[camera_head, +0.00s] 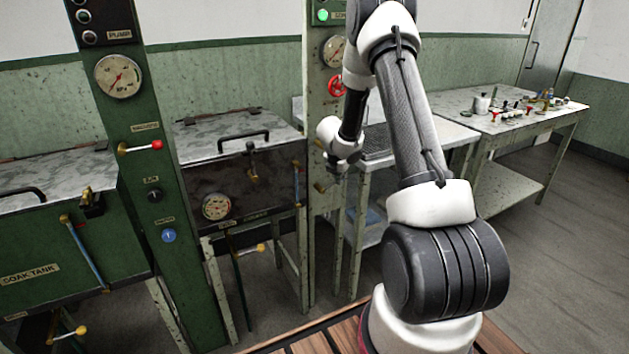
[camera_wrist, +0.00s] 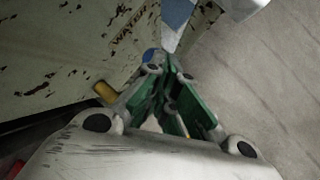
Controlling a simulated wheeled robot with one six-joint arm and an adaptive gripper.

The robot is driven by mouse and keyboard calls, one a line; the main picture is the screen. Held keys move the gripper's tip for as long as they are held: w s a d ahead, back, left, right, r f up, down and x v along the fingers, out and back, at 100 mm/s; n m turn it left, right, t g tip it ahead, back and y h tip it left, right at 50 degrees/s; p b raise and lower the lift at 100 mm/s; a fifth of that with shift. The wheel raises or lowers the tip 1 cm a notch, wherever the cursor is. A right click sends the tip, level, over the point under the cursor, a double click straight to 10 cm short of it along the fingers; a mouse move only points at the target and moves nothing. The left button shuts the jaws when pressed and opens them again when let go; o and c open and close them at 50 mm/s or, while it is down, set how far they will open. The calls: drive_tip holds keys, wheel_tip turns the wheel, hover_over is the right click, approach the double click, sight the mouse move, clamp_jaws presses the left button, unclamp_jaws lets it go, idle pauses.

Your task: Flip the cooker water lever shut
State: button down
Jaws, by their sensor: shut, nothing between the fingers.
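In the wrist view a worn cream panel with a WATER label (camera_wrist: 128,22) fills the left. A brass stub (camera_wrist: 104,92) sticks out of it beside my gripper (camera_wrist: 170,82). A blue rounded end (camera_wrist: 150,56) shows just past the fingertips; it may belong to the same lever, but the fingers hide what lies between. I cannot tell whether they touch it. My gripper is shut and empty. In the head view a brass piece (camera_head: 320,187) shows low on the cream-and-green post (camera_head: 322,110); my wrist covers most of that spot and the fingers cannot be made out.
Left of the post stands a dark basin (camera_head: 235,180) with a marble lid, gauge and brass-fitted levers. A green control post (camera_head: 140,120) and the soak tank (camera_head: 75,245) lie further left. A table (camera_head: 505,125) with small items stands right. Open floor lies at right.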

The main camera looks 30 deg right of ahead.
drive_tip(key=shift+d+f, duration=0.45)
drive_tip(key=shift+f, duration=0.2)
drive_tip(key=shift+d+f, duration=0.2)
idle(0.6)
drive_tip(key=s+d+r, duration=0.1)
drive_tip(key=s+r, duration=0.4)
drive_tip(key=r, duration=0.7)
drive_tip(key=shift+d, duration=0.4)
